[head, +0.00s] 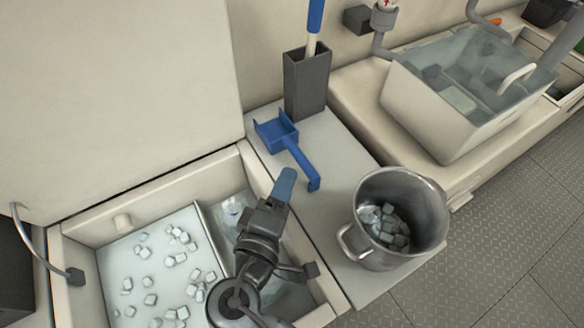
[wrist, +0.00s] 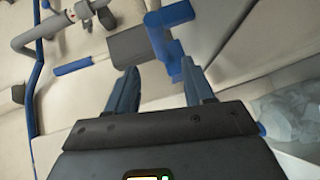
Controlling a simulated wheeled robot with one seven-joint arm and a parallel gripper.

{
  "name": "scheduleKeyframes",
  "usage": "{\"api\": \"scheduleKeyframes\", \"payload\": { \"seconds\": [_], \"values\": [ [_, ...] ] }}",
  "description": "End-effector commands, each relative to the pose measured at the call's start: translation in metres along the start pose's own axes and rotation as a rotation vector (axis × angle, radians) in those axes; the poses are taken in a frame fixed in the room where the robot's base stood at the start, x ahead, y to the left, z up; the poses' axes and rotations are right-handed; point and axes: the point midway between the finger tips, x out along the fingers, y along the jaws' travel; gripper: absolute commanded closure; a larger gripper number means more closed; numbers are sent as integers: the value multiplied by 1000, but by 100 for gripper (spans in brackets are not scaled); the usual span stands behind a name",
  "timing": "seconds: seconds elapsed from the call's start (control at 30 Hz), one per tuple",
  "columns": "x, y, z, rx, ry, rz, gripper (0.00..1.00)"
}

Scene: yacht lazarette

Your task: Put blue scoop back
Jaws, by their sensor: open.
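The blue scoop (head: 278,134) lies on the pale counter, its square pan toward the back and its handle pointing toward the front right. In the wrist view the scoop (wrist: 178,55) shows ahead of my fingers, partly behind the right one. My gripper (head: 285,182) is above the counter's left edge, just short of the scoop's handle, and looks apart from it. In the wrist view my gripper (wrist: 160,90) is open, with nothing between its two fingers. A dark square holder (head: 305,85) stands behind the scoop with a blue-handled tool (head: 314,25) upright in it.
An ice bin (head: 118,222) with several cubes is open at the left. A steel pot (head: 425,205) holding ice cubes stands at the counter's right front. The counter between scoop and pot is clear.

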Motion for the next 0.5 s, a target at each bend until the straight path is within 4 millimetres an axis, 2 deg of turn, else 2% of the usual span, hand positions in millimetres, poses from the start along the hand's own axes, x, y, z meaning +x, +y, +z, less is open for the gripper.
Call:
{"api": "scheduleKeyframes", "payload": {
  "seconds": [0.1, 0.2, 0.5],
  "values": [
    [-17, 0, -1, 0, 1, 1, 48],
    [-24, 0, 0, -1, 1, 1, 48],
    [-29, 0, 0, -1, -1, 1, 48]
  ]
}}
